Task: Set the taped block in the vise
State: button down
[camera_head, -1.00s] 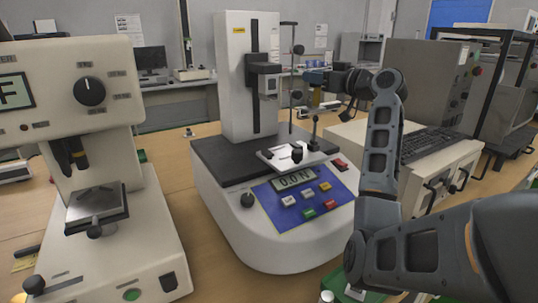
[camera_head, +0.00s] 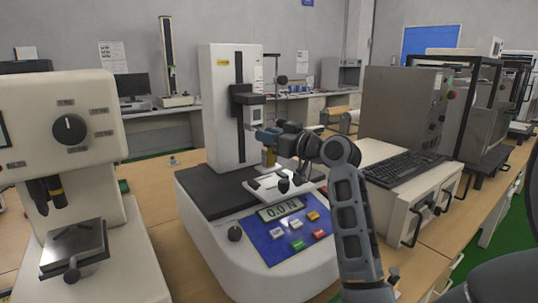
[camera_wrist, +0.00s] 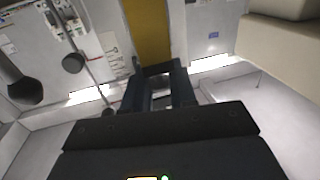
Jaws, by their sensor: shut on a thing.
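The block is just above or behind this plate in the picture. I cannot tell whether they touch. My wrist comes in from the right.
The white tester column (camera_head: 222,110) with its black head (camera_head: 247,100) stands close to my gripper. A hardness tester (camera_head: 70,130) is at the left, a keyboard (camera_head: 408,170) at the right.

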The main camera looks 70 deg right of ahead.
aim_at(269, 149)
jog(key=shift+f, duration=2.05)
jog(key=c, duration=0.9)
grip_release()
jog(key=b+v, duration=0.2)
jog(key=v, duration=1)
